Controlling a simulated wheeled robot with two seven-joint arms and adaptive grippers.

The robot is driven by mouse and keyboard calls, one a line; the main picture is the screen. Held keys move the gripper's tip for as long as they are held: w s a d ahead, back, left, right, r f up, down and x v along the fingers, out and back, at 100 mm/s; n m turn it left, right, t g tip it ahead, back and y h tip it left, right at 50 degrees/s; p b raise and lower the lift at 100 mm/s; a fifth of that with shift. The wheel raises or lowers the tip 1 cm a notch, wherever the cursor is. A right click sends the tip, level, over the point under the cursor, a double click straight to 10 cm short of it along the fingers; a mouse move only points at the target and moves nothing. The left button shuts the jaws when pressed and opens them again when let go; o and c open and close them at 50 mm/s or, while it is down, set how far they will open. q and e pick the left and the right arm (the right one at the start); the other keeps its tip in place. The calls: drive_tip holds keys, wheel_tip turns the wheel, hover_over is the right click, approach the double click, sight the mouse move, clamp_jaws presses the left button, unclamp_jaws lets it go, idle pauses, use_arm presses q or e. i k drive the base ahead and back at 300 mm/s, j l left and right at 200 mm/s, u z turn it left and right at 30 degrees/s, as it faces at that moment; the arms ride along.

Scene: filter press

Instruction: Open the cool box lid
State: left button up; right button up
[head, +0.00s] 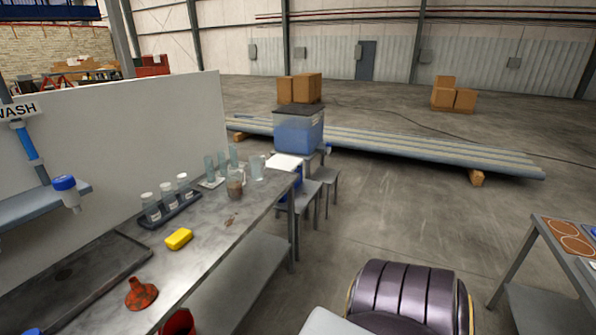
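The cool box (298,136) is a blue box on a small grey stand just past the far end of the workbench. Its dark lid (299,110) lies across the top and looks closed. Cardboard boxes stand behind it, near the lid's upper edge in the picture. Neither of my grippers is in view.
Long metal beams (400,147) lie beyond. The middle floor is clear; a table (560,262) stands right.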

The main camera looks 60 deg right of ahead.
sight(284, 163)
drive_tip(key=z, duration=1.95)
drive_tip(key=i+l, duration=0.1)
